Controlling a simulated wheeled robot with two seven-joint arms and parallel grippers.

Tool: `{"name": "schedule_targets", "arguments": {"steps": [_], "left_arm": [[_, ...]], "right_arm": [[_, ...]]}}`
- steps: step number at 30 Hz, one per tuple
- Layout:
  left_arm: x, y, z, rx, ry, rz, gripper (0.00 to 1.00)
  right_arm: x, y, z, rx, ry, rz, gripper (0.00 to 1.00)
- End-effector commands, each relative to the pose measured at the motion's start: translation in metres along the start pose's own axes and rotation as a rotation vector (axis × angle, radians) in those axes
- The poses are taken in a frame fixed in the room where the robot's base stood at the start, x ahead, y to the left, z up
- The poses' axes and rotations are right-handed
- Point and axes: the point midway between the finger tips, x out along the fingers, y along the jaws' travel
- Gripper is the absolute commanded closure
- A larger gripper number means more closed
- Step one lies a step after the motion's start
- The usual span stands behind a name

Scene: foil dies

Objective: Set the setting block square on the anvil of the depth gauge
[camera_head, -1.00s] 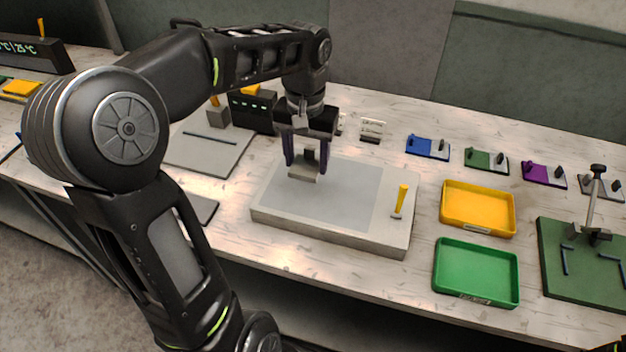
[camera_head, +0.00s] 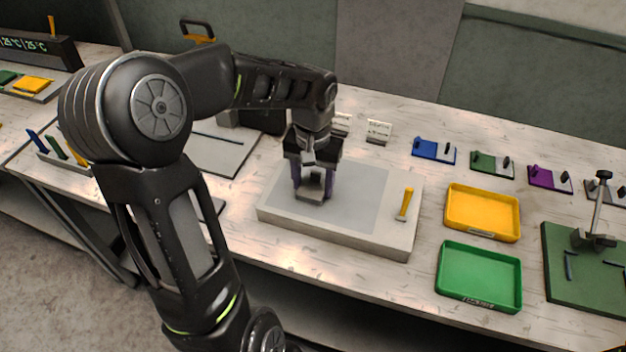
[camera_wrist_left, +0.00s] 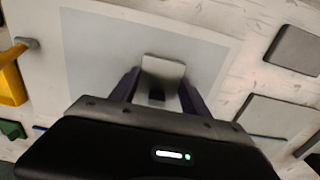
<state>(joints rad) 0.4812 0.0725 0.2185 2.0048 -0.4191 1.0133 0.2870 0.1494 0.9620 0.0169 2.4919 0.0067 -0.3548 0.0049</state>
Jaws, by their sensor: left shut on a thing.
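My left gripper (camera_head: 313,186) points down over the left part of the pale plate (camera_head: 335,235). It is shut on a small grey block with a darker upright part, which I take as the setting block (camera_head: 311,197). The left wrist view also shows the block (camera_wrist_left: 162,70) between the fingers, over the plate's grey inset. I cannot tell whether the block touches the plate. A dark box (camera_head: 263,118) stands behind, partly hidden by my arm; I cannot tell whether it is the depth gauge. No anvil shows clearly. My right gripper is not in view.
A yellow-handled piece (camera_head: 404,204) stands on the plate's right end. Yellow (camera_head: 482,235) and green (camera_head: 478,303) trays lie to its right. A green board (camera_head: 580,285) with a post is at the far right. Several coloured pieces line the back.

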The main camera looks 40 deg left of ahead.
Motion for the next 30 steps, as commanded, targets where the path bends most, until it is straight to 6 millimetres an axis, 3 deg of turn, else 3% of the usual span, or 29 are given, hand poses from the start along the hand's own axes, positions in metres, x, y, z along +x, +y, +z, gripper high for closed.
{"name": "schedule_targets", "arguments": {"steps": [7, 8, 15, 24, 30], "left_arm": [[0.004, 0.000, -0.001, 0.001, 0.002, 0.000, 1.00], [0.004, 0.000, 0.000, 0.001, 0.001, 0.000, 0.45], [0.003, 0.000, 0.000, 0.000, 0.000, 0.000, 0.25], [0.001, 0.000, 0.000, 0.000, 0.001, 0.000, 0.24], [-0.014, 0.000, -0.002, 0.001, 0.005, -0.001, 0.24]], "right_arm": [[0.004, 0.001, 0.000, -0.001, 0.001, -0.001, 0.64], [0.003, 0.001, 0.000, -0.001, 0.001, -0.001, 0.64], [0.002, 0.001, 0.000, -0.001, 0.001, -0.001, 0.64], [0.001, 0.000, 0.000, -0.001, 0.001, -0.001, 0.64], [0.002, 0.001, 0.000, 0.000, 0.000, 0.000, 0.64]]}}
